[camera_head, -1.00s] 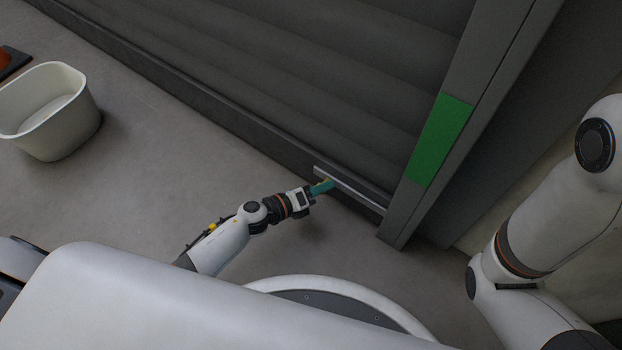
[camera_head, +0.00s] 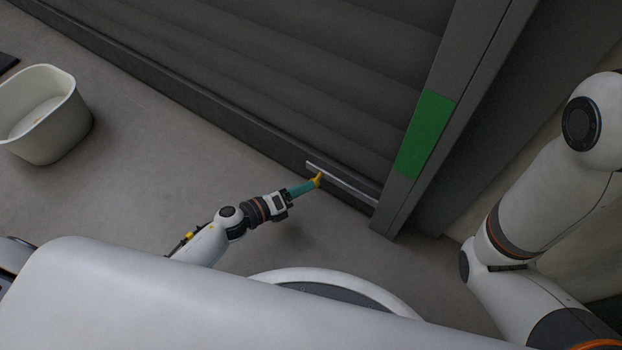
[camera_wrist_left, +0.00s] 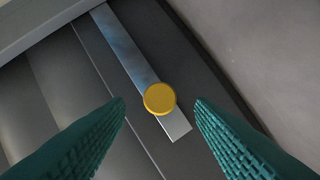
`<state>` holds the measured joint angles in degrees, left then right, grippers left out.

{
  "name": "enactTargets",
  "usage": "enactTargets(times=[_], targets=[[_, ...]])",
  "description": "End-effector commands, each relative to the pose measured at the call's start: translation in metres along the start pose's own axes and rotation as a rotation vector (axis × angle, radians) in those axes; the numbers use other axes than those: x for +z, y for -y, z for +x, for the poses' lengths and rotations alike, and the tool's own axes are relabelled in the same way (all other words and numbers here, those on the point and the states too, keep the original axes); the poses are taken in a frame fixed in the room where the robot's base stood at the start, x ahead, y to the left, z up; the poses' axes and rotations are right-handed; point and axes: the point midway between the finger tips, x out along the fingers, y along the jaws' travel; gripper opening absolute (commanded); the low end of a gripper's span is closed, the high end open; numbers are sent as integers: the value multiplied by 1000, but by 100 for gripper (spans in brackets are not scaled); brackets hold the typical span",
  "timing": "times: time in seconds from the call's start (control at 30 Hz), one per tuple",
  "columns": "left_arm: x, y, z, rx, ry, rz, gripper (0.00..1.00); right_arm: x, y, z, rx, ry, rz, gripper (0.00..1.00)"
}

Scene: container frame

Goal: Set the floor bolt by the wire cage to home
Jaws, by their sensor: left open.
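The floor bolt is a flat silver bar (camera_head: 345,182) low along the bottom edge of the dark ribbed shutter, with a yellow knob (camera_head: 318,179) near its left end. In the left wrist view the round knob (camera_wrist_left: 160,98) sits on the bar (camera_wrist_left: 128,48) near its lower end. My left gripper (camera_head: 313,182) is open, its teal fingers pointing at the knob. In the left wrist view its fingertips (camera_wrist_left: 160,101) are on either side of the knob, with a gap to each. My right gripper is out of view. I see no wire cage.
A grey frame post (camera_head: 392,205) with a green panel (camera_head: 426,134) stands right of the bolt. A white bin (camera_head: 45,115) stands on the floor at the far left. The grey floor between the bin and my left arm is clear.

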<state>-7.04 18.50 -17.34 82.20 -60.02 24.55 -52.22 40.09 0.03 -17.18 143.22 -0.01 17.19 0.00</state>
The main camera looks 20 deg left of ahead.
Motion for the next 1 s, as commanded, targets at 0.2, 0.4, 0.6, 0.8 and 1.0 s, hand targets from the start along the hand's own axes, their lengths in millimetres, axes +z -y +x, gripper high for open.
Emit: enactTargets(times=[0.2,0.4,0.6,0.8,1.0], targets=[[-2,-3,-48,-3,0,-3,49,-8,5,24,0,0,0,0],[-1,-2,-70,1,1,0,49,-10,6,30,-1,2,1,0],[0,0,-75,1,0,1,49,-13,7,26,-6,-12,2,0],[0,0,-74,1,0,1,49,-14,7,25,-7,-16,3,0],[0,0,-74,1,0,0,49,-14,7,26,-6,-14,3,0]])
